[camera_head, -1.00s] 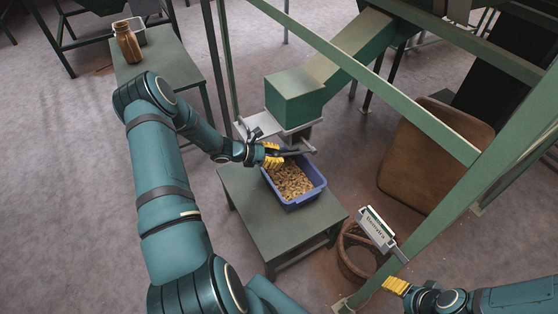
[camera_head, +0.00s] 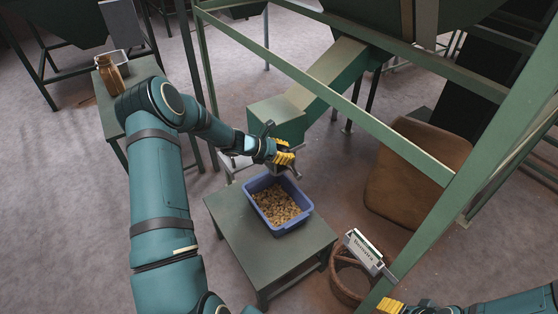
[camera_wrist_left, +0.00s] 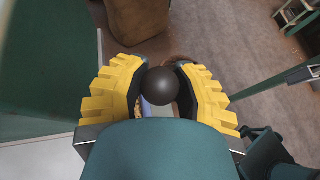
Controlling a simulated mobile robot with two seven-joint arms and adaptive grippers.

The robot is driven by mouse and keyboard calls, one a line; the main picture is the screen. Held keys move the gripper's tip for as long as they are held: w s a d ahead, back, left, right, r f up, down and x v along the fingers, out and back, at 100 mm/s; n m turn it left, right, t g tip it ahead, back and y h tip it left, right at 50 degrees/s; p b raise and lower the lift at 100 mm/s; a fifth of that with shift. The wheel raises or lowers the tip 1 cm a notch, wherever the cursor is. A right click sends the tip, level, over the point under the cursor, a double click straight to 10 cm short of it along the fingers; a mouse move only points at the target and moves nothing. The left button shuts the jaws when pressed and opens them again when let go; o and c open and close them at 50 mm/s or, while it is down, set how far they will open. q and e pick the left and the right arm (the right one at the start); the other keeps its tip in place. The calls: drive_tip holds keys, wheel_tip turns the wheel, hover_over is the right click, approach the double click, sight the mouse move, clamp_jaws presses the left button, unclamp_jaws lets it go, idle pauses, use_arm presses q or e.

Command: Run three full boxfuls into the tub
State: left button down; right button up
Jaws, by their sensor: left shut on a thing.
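A blue box (camera_head: 250,190) stands on a low green table below the green chute (camera_head: 278,118). It holds many light brown nuts (camera_head: 278,203). My left gripper (camera_head: 284,157) is at the chute's lower end, above the far side of the box. In the left wrist view its yellow fingers (camera_wrist_left: 162,88) are shut around a dark round knob (camera_wrist_left: 161,82). What the knob joins is hidden there. My right gripper (camera_head: 388,306) is at the bottom edge, mostly cut off. A round reddish-brown rimmed thing (camera_head: 338,284) is on the floor; I cannot tell whether it is the tub.
The low table (camera_head: 265,258) has bare room in front of the box. A green frame post (camera_head: 470,165) and a slanting rail (camera_head: 330,92) stand nearby. A lettered sign (camera_head: 363,250) is near the post. A brown jar (camera_head: 110,76) stands on a back-left table.

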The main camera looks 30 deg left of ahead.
use_arm(q)
drive_tip(key=shift+w+d+r, duration=0.15)
drive_tip(key=shift+w+r, duration=0.45)
drive_tip(key=shift+w, duration=0.35)
drive_tip(key=c, duration=0.6)
unclamp_jaws()
drive_tip(key=shift+s, duration=0.1)
drive_tip(key=shift+f, duration=0.1)
wheel_tip(320, 180, up, 10)
